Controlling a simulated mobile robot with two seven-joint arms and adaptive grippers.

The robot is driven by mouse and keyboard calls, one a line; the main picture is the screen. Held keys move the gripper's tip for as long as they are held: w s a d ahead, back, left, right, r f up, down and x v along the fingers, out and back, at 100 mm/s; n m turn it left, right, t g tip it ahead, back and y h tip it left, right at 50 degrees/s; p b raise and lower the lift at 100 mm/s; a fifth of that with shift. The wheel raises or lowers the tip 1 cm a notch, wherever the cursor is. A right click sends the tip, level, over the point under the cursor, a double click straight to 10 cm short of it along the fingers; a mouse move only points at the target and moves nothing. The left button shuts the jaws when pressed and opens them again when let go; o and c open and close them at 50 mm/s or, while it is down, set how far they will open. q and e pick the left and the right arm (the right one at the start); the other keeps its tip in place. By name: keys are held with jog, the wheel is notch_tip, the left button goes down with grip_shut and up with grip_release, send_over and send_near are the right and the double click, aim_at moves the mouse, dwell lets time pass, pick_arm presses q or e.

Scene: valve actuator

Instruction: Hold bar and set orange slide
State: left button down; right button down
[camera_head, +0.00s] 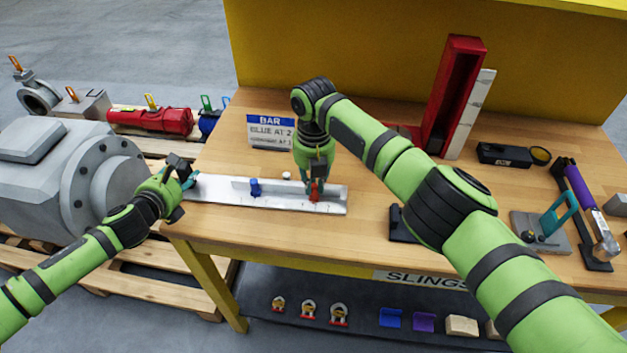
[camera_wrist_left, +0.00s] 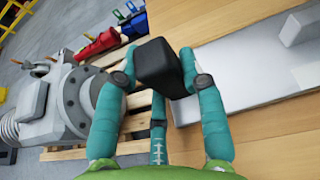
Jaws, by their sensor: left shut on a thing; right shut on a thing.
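The silver bar (camera_head: 222,188) lies along the front left of the table, its left end at the table's edge. It also fills the right of the left wrist view (camera_wrist_left: 245,80). A blue slide (camera_head: 254,187) stands on the bar left of its middle. The orange slide (camera_head: 315,191) is near the right end, partly hidden by my right gripper (camera_head: 315,180), which is shut on it from above. My left gripper (camera_head: 187,180) is at the bar's left end, its teal fingers shut on a black block (camera_wrist_left: 160,65) that appears to be the bar's end grip.
A sign (camera_head: 271,131) reads BAR, BLUE AT 2; its lower line is unclear. A red channel (camera_head: 455,90) stands at the back. A teal-handled fixture (camera_head: 543,230) and purple tool (camera_head: 580,188) lie right. A grey flanged machine (camera_head: 75,180) stands on pallets left of the table.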

jog(key=shift+d, duration=0.3)
jog(key=c, duration=1.2)
grip_release()
jog(key=shift+o, duration=0.2)
notch_tip(320, 180, up, 12)
pick_arm(q)
jog(key=c, duration=0.7)
grip_release()
jog(key=shift+s, duration=0.1)
